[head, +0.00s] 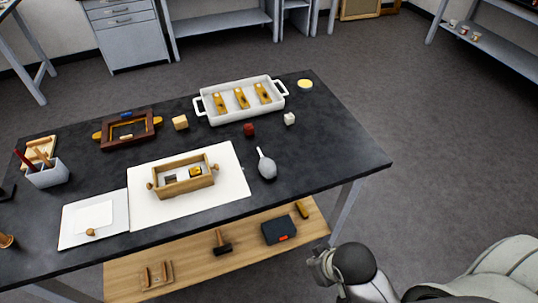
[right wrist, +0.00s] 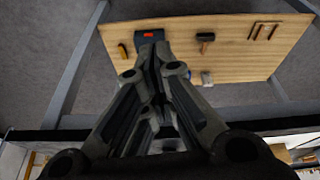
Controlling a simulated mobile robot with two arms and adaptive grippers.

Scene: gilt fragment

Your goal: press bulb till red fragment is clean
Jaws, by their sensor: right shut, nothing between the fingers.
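The grey blower bulb (head: 267,168) with a pale nozzle lies on the black table, just right of the white sheet. A wooden frame box (head: 158,192) on the white sheet holds a small gold piece (head: 195,171) and other small pieces. My right gripper (right wrist: 153,55) is shut and empty, low beside the table's front right and apart from the bulb. My left gripper is out of view.
A white tray (head: 201,103) holds several gold-coloured pieces. The lower shelf (head: 190,268) holds a mallet and a dark box.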

